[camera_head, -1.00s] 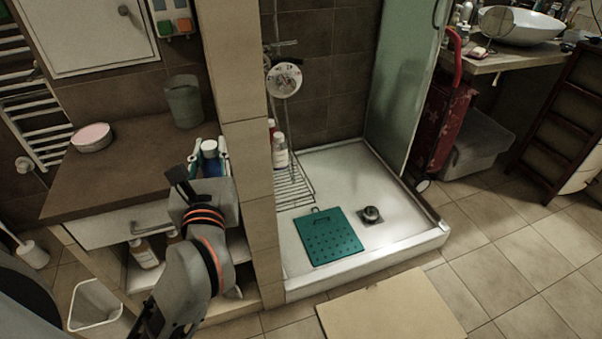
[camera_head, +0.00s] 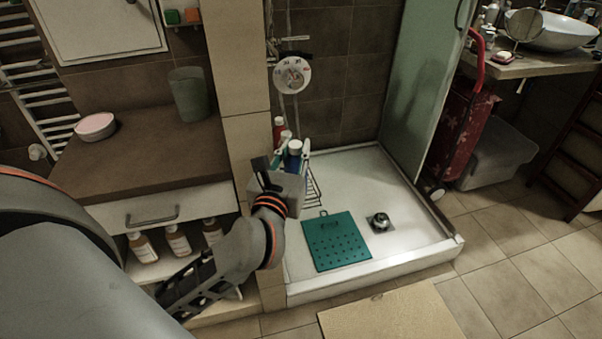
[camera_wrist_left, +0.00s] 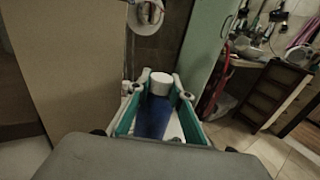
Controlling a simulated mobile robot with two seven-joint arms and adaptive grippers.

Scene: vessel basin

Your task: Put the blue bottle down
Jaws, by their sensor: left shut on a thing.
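The blue bottle (camera_head: 293,157) with a white cap is held upright in my left gripper (camera_head: 291,160). In the left wrist view the blue bottle (camera_wrist_left: 153,115) stands between the two teal-edged fingers (camera_wrist_left: 155,112), which are shut on it. In the head view the gripper and bottle are in front of the shower's wire rack and beside the tiled pillar. Much of the bottle's lower part is hidden by the gripper. My right gripper does not show.
A wire rack (camera_head: 313,190) is behind my gripper. A wooden counter (camera_head: 140,150) and tiled pillar (camera_head: 250,150) stand left. A glass panel (camera_head: 420,90) bounds the right.

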